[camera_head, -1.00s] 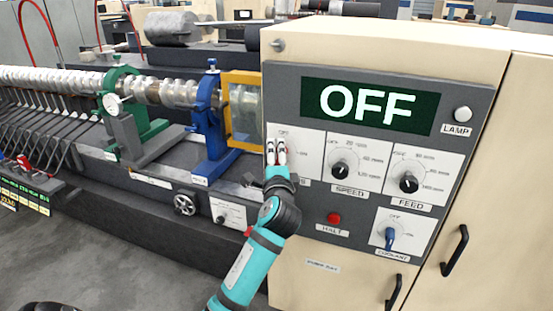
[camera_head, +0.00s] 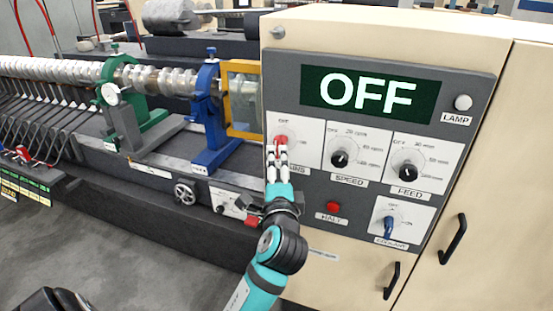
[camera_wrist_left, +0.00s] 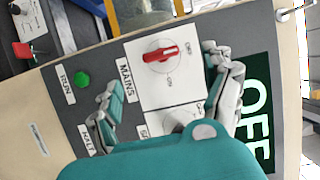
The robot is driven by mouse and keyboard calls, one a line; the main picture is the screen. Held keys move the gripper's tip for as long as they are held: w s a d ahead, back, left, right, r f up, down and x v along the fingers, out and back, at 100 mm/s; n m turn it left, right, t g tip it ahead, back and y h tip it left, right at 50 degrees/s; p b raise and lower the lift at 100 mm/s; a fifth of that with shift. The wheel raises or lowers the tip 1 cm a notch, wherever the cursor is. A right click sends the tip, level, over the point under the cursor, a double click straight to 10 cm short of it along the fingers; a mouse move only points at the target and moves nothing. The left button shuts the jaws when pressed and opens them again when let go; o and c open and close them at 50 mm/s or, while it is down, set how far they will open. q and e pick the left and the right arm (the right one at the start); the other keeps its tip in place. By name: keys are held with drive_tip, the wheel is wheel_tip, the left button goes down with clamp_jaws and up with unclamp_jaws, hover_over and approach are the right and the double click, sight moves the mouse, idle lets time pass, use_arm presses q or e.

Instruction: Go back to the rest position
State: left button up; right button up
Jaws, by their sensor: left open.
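My left gripper (camera_head: 278,158) is open in front of the lower edge of the MAINS plate on the control panel (camera_head: 310,195). The red MAINS knob (camera_head: 281,140) shows just above the fingertips. In the left wrist view the open fingers of the left gripper (camera_wrist_left: 167,90) stand apart with nothing between them. The red knob (camera_wrist_left: 160,53) lies beyond them on its white plate, clear of both fingers. The panel display (camera_head: 368,92) reads OFF. My right gripper is not in view.
SPEED (camera_head: 339,159) and FEED (camera_head: 408,171) knobs, a red HALT button (camera_head: 333,207) and a blue COOLANT knob (camera_head: 388,228) sit beside my arm. Door handles (camera_head: 453,240) stick out at right. A machine bed with blue (camera_head: 212,120) and green supports lies left. Grey floor is open at lower left.

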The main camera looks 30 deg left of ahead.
use_arm(q)
drive_tip(key=shift+v, duration=0.75)
